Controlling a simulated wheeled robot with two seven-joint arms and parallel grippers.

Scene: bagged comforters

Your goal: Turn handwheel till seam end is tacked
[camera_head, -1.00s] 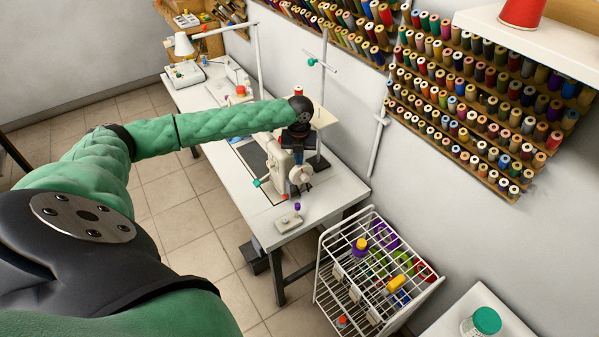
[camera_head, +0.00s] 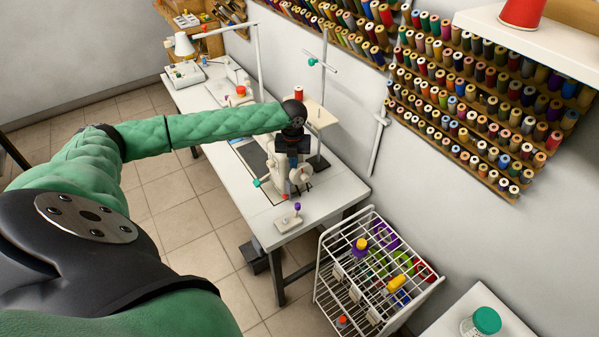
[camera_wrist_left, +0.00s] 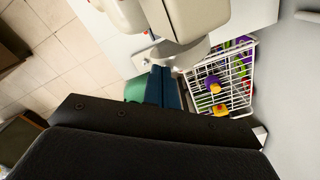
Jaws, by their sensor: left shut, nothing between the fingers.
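The white sewing machine (camera_head: 280,178) stands on the white table, partly covered by my left arm. Its pale handwheel (camera_head: 305,174) is at the machine's near right end, beside my left gripper (camera_head: 294,184). My left gripper points down over this end with its fingers shut and nothing between them. In the left wrist view, the blue fingers (camera_wrist_left: 166,88) lie together just below the pale machine body (camera_wrist_left: 190,18). I cannot tell whether they touch the wheel. The needle area and seam end are hidden. My right gripper is not in view.
A white wire cart (camera_head: 370,270) with coloured spools stands right of the table (camera_head: 325,204). A thread stand (camera_head: 322,90) rises behind the machine. A small pale device with a purple knob (camera_head: 289,221) sits at the table's near end. Racks of thread (camera_head: 480,95) cover the wall.

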